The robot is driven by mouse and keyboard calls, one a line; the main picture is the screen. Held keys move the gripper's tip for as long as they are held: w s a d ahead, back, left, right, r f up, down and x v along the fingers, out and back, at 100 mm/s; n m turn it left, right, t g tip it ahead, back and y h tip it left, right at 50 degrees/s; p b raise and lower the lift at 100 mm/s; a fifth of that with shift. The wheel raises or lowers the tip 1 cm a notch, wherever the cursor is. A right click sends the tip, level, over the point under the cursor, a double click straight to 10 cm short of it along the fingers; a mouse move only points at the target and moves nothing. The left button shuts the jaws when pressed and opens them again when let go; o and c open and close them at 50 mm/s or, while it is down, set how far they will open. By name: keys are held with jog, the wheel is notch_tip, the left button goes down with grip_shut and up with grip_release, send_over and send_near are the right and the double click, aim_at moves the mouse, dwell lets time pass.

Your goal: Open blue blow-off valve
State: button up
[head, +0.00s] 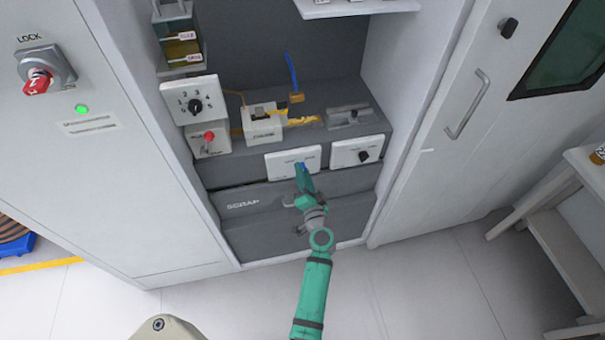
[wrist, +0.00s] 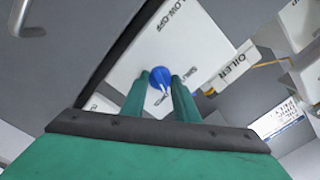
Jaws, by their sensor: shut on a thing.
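The blue blow-off valve (wrist: 160,77) is a round blue knob with a white pointer mark. It sits on a white plate (wrist: 178,42) labelled BLOW-OFF, with a partly readable SHUT label beside the knob. In the head view this plate (head: 277,164) is on the front of the grey bench, and only a little of the blue knob (head: 302,167) shows above my fingers. My green gripper (head: 303,174) reaches up to the plate. In the wrist view its two fingers lie on either side of the knob and are shut on it; their contact is partly hidden.
A white plate with a black knob (head: 364,156) is just right of the valve plate. A red switch box (head: 209,138) and a black-dial panel (head: 195,105) are at left. The SCRAP drawer (head: 243,204) is below. A cabinet door handle (head: 467,104) stands out at right.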

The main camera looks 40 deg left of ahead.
jog(key=shift+m, duration=2.1)
jog(key=o, duration=1.1)
jog(key=shift+c, duration=0.2)
jog(key=shift+d, duration=0.1)
jog(key=v, duration=1)
jog(key=shift+s+d, duration=0.2)
jog(key=shift+d, duration=0.1)
